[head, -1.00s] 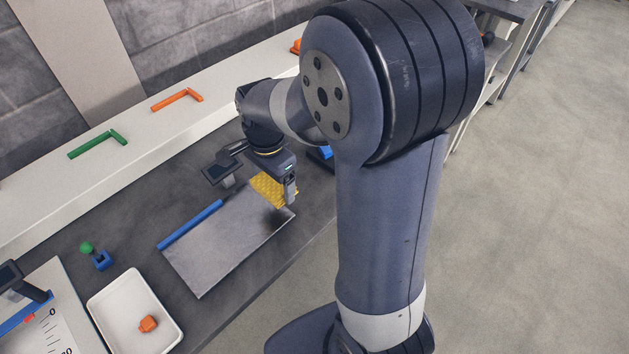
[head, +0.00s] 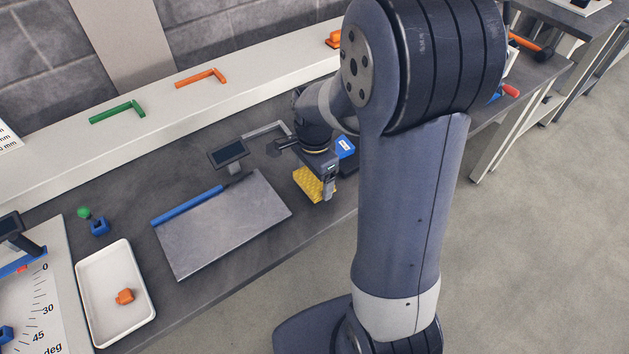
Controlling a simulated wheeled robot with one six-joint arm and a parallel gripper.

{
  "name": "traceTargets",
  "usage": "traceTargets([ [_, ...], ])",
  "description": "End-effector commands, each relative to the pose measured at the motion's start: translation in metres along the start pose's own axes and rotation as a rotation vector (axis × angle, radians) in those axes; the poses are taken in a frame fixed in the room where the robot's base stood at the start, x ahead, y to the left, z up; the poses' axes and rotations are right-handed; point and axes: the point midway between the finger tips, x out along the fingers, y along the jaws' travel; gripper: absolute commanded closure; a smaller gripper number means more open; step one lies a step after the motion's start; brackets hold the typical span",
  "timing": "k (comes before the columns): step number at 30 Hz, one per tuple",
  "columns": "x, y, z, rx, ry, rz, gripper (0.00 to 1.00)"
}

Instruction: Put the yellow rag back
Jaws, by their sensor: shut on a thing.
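The yellow rag (head: 309,184) has a bumpy, waffle-like surface. My gripper (head: 325,187) is shut on it. It hangs just right of the grey metal plate (head: 222,226), over the dark worktop near its front edge. I cannot tell whether the rag touches the worktop. Part of the rag is hidden behind the gripper.
A blue bar (head: 187,205) lies along the plate's back edge. A small screen on a stand (head: 228,154) is behind it. A blue-labelled dark box (head: 345,147) is behind my gripper. A white tray (head: 83,301) with an orange piece (head: 125,296) is at the left.

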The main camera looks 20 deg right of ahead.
Motion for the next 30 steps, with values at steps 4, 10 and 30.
traceTargets([
  [4,0.020,0.001,0.000,0.000,-0.001,0.003,0.37],
  [10,0.023,0.000,0.000,0.000,0.000,0.001,0.37],
  [30,0.026,0.000,0.000,0.000,0.000,0.001,0.00],
])
